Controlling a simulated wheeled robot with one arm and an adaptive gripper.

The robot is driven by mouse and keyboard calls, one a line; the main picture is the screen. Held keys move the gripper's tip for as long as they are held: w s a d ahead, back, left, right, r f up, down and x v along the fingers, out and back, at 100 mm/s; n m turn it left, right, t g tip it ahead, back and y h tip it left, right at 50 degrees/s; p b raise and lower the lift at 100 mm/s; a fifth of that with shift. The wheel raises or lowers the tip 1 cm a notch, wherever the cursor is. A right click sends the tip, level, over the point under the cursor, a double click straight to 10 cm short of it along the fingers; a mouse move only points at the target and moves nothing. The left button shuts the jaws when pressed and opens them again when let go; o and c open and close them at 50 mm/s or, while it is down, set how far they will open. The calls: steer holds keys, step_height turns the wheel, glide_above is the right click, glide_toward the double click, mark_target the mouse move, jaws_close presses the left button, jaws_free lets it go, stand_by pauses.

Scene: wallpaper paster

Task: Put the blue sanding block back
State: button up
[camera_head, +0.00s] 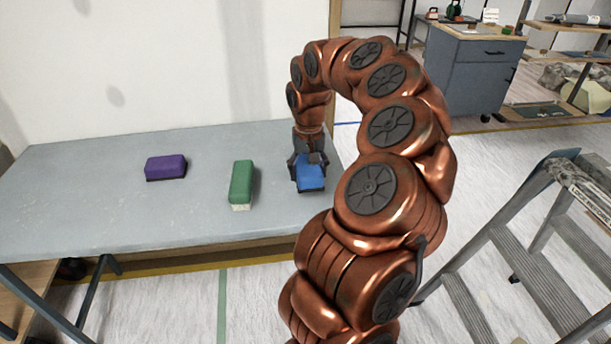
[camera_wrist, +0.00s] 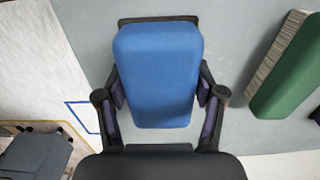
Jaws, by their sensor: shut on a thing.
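The blue sanding block (camera_head: 311,178) is at the right end of the grey table (camera_head: 90,222), near its edge. My gripper (camera_head: 308,166) reaches down from above and is shut on it. In the wrist view the blue block (camera_wrist: 157,72) sits between the two fingers of my gripper (camera_wrist: 160,105), one on each side. I cannot tell whether the block touches the table or is just above it.
A green block (camera_head: 241,183) stands left of the blue one, and it also shows in the wrist view (camera_wrist: 296,68). A purple block (camera_head: 165,166) lies farther left. A stepladder (camera_head: 520,240) stands on the floor at right. A grey cabinet (camera_head: 465,72) is at the back.

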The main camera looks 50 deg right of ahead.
steer(key=shift+w, duration=0.2)
steer(key=shift+w+d+f, duration=0.2)
steer(key=shift+w+d, duration=0.1)
steer(key=shift+w, duration=0.3)
steer(key=shift+f, duration=1.45)
steer(key=shift+s+f+b, duration=0.1)
steer(key=shift+f+b, duration=0.3)
steer(key=shift+f, duration=0.05)
steer(key=o, duration=1.2)
steer(key=shift+c, duration=0.2)
steer(key=shift+r+p, duration=0.25)
steer(key=shift+p, duration=0.2)
